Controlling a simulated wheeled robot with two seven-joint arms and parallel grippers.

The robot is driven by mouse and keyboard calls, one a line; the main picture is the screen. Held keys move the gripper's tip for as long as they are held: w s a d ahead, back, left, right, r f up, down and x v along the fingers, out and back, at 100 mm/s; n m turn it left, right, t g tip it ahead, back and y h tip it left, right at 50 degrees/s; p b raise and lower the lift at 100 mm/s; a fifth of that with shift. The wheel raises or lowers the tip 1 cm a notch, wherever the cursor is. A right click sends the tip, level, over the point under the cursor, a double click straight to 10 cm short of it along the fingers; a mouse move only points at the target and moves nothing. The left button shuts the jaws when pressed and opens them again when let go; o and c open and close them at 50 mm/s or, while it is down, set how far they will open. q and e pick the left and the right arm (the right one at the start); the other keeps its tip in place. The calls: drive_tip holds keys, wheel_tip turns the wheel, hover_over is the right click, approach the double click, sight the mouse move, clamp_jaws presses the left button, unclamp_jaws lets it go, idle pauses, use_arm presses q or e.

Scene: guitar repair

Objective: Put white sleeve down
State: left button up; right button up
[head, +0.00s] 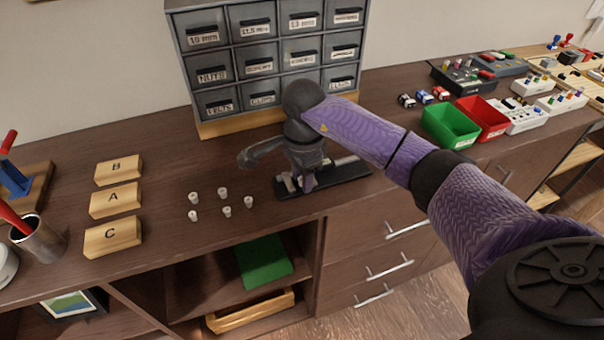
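Several small white sleeves (222,192) stand upright on the brown worktop, left of the black tray (343,180). My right gripper (306,182) reaches down over the left part of this tray. Its fingertips are small in the picture and partly hidden by the dark wrist. I cannot tell whether they are open or shut, or whether a white sleeve is between them. Pale pieces show on the tray around the fingertips. My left gripper is not in view.
A grey drawer cabinet (262,72) stands behind my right arm. Wooden blocks marked B (118,170), A (115,200) and C (112,237) lie at left. A green bin (450,127) and a red bin (484,118) stand at right. Worktop between blocks and sleeves is clear.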

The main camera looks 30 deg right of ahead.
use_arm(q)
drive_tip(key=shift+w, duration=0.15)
use_arm(e)
drive_tip(key=shift+w+r, duration=0.1)
drive_tip(key=shift+w, duration=0.05)
drive_tip(key=shift+r, duration=0.15)
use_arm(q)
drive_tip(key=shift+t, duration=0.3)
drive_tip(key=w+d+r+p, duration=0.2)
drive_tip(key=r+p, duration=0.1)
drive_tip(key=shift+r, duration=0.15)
use_arm(e)
wheel_tip(320, 180, up, 12)
